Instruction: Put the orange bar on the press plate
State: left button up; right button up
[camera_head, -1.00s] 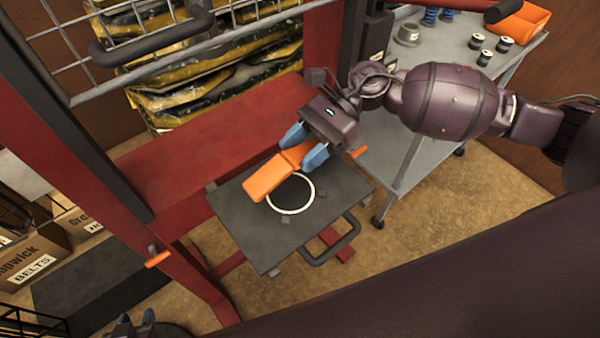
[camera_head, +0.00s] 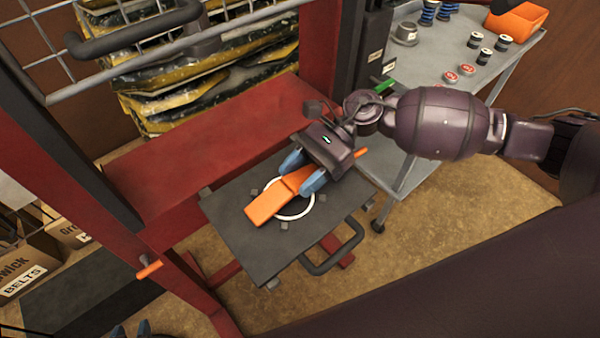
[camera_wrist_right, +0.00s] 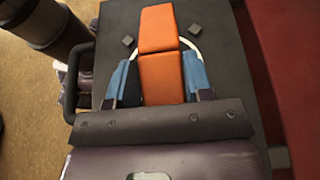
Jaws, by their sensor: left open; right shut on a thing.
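The orange bar (camera_head: 267,201) lies across the white ring on the dark press plate (camera_head: 236,232). It has a seam across its middle. My right gripper (camera_head: 303,171) is shut on the near part of the bar, with blue fingers on either side. In the right wrist view the bar (camera_wrist_right: 160,55) points away from the gripper (camera_wrist_right: 160,80), over the ring on the plate (camera_wrist_right: 205,25). I cannot tell whether the bar touches the plate. My left gripper (camera_head: 131,331) is open at the bottom edge, mostly out of view, away from the plate.
The red press frame (camera_head: 200,150) stands behind and left of the plate. The plate has a dark handle (camera_head: 335,252) in front. A grey cart (camera_head: 425,60) at the upper right holds several small cans and an orange bin (camera_head: 515,22). Boxes stand at the lower left.

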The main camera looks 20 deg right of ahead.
jog(key=shift+f, duration=0.3)
jog(key=o, duration=0.9)
jog(key=shift+s+f, duration=0.1)
jog(key=shift+f, duration=0.05)
jog(key=shift+c, duration=0.2)
jog(key=o, duration=0.5)
jog(key=shift+c, duration=0.2)
jog(key=shift+r, duration=0.55)
jog(key=b+v, duration=0.1)
jog(key=v, duration=1)
jog(key=shift+d+f, duration=0.1)
jog(key=shift+f, duration=0.1)
jog(key=shift+w+d+r, duration=0.2)
jog(key=shift+d+r, duration=0.1)
jog(key=shift+d, duration=0.1)
